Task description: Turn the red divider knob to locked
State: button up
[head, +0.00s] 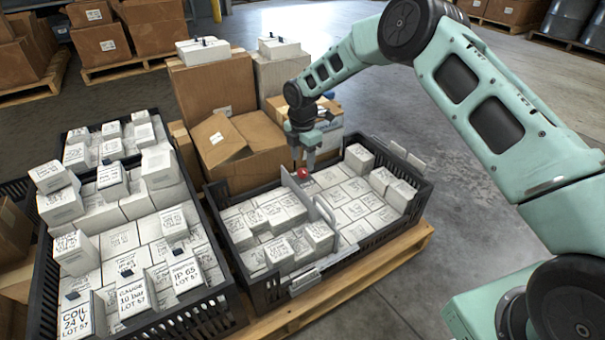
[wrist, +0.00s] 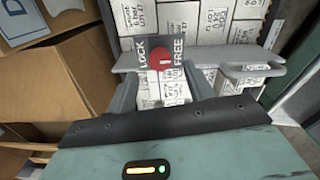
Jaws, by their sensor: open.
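The red divider knob (head: 302,173) sits on the grey divider (head: 317,199) that crosses the black crate (head: 262,290). In the wrist view the round red knob (wrist: 166,61) is on a dark plate marked LOCK on the left and FREE on the right. I cannot tell which word it points to. My gripper (head: 303,161) points down at the knob. In the wrist view its open fingers (wrist: 161,74) lie to the left and right of the knob, with no clear contact visible.
White labelled boxes (head: 348,208) fill the crate on both sides of the divider. Clear floor (head: 400,110) lies behind the right side.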

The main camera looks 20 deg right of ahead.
aim_at(302, 171)
jog(key=shift+f+b, duration=0.6)
jog(key=shift+f, duration=1.4)
jog(key=c, duration=1)
jog(key=shift+o, duration=0.2)
